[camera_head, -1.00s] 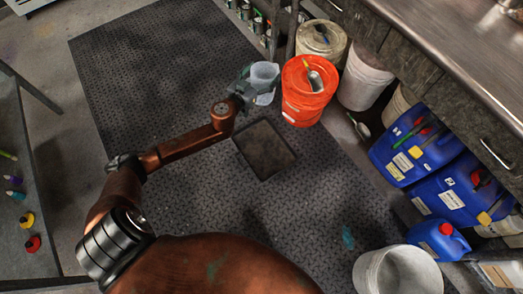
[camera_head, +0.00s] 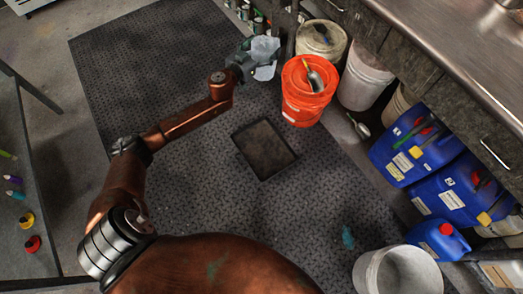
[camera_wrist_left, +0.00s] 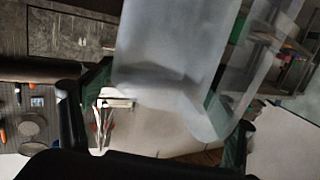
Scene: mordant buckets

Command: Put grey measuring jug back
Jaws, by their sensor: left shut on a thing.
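The grey measuring jug (camera_head: 264,49) is a translucent pale vessel near the top middle of the head view. My left gripper (camera_head: 246,60) is shut on it and holds it beside the orange bucket. In the left wrist view the jug (camera_wrist_left: 165,50) fills the upper middle, with its handle on the right, between my gripper's dark fingers (camera_wrist_left: 155,125). The jug looks tilted in the head view. Whether it touches anything below cannot be told. My right gripper is not in view.
The orange bucket (camera_head: 299,103) has a scoop on its lid. White buckets (camera_head: 365,78) and blue canisters (camera_head: 418,145) line the bench (camera_head: 425,40) at right. A dark square plate (camera_head: 264,149) lies on the black mat (camera_head: 190,80). Small cans (camera_head: 259,24) stand at the top.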

